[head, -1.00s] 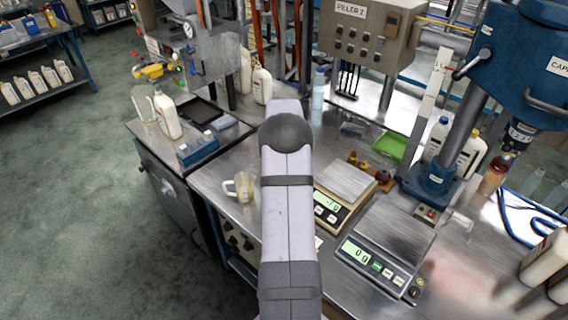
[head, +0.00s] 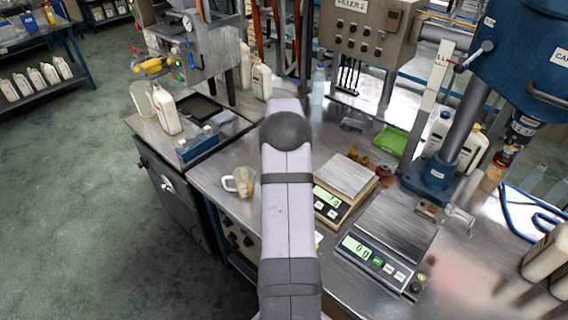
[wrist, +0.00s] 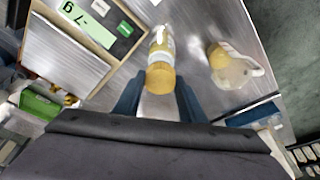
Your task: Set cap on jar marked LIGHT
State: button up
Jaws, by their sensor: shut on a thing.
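My gripper (wrist: 160,88) has dark blue fingers in the wrist view. Between their tips is a round yellow-amber piece, which I take to be the cap (wrist: 160,77); the gripper is shut on it. A jar (wrist: 160,42) with a pale label and yellowish contents lines up just beyond it over the steel bench. I cannot tell whether cap and jar touch, and the label is too small to read.
A clear jug with amber oil (head: 239,181) stands left of my arm; it also shows in the wrist view (wrist: 235,68). Two scales, one beige (head: 333,203) and one grey (head: 365,255), stand to the right. A green tray (head: 391,141) and the blue capper (head: 436,172) are behind.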

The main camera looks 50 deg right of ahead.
jog(key=shift+f+b, duration=0.65)
jog(key=shift+f, duration=0.4)
dwell(2.5)
jog(key=o, duration=1.6)
jog(key=shift+r, duration=0.15)
jog(key=shift+r+p, duration=2.05)
jog(key=shift+r, duration=0.85)
